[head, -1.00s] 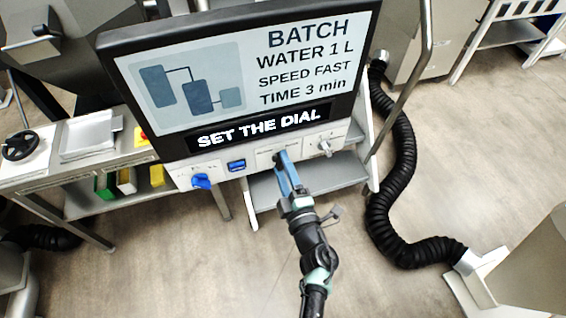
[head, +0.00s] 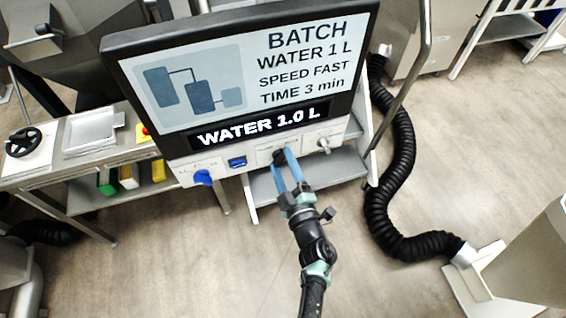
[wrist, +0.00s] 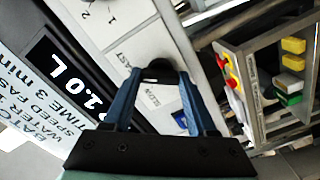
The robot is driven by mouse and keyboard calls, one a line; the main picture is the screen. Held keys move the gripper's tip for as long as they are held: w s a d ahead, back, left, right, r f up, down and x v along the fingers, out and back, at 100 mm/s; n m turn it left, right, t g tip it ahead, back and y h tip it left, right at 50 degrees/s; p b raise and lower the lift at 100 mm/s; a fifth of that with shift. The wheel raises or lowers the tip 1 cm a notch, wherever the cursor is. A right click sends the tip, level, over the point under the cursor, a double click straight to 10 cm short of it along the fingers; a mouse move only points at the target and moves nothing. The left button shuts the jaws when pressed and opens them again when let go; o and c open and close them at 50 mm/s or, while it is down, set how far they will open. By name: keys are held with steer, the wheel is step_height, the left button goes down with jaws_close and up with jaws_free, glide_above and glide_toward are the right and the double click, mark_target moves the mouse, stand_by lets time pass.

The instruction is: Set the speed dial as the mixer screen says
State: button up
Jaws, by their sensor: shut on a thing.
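The mixer screen (head: 235,75) reads BATCH, WATER 1 L, SPEED FAST, TIME 3 min. The black strip (head: 260,127) under it reads WATER 1.0 L. The black speed dial (wrist: 160,68) sits on the white panel below the screen, between the printed words FAST and SLOW in the wrist view. My gripper (head: 282,158) is shut on this dial, one blue finger on each side. The fingers and dial also show in the head view. The fingers hide part of the dial, and I cannot tell exactly where its pointer stands.
On the same panel are a blue knob (head: 202,177) and a blue switch (head: 237,163) to the left and a grey knob (head: 323,145) to the right. Grey steps (head: 325,172) stand below. A black hose (head: 400,170) runs along the floor at right.

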steer(key=o, duration=1.4)
steer(key=shift+c, duration=0.2)
steer(key=shift+s, duration=0.1)
steer(key=v, duration=1.2)
steer(key=shift+s, duration=0.4)
steer(key=shift+d, duration=0.15)
